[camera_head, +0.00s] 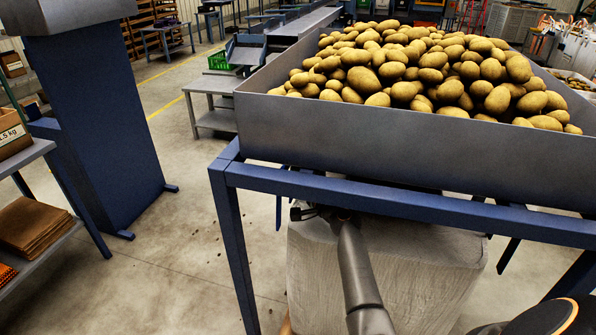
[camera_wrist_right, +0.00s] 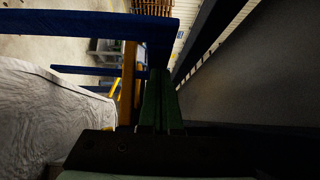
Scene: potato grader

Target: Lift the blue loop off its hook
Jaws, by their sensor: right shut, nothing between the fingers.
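I cannot make out the blue loop or its hook in either view. A pale bulk bag (camera_head: 375,265) stands under the potato hopper, and its wrinkled side fills the left of the right wrist view (camera_wrist_right: 45,115). My right gripper (camera_head: 303,212) is at the bag's top left corner, just under the blue frame. In the right wrist view its two green fingers (camera_wrist_right: 161,100) lie side by side, shut, with nothing seen between them. Blue bars show beyond the fingertips. My left gripper is in neither view.
A grey hopper (camera_head: 380,145) heaped with potatoes (camera_head: 410,70) rests on a blue frame (camera_head: 400,205) close above my right gripper. The frame's front left leg (camera_head: 236,260) stands left of the bag.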

